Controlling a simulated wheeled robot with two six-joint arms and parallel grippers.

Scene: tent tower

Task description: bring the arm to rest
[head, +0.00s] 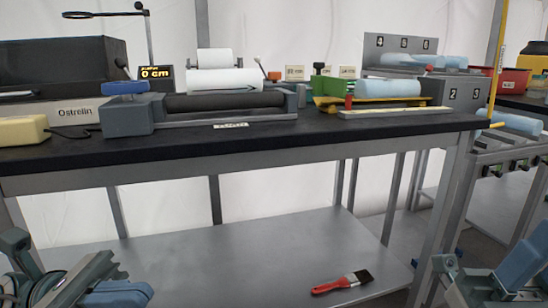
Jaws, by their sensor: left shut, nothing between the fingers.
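My left gripper (92,280) is low at the bottom left corner, in front of the bench and its lower shelf. It is shut and empty, apart from everything on the bench. Part of it is cut off by the picture edge. My right arm (505,275) shows at the bottom right corner, also low and in front of the bench.
A red-handled brush (342,282) lies on the lower shelf (240,250). A roller stand (508,150) is at right.

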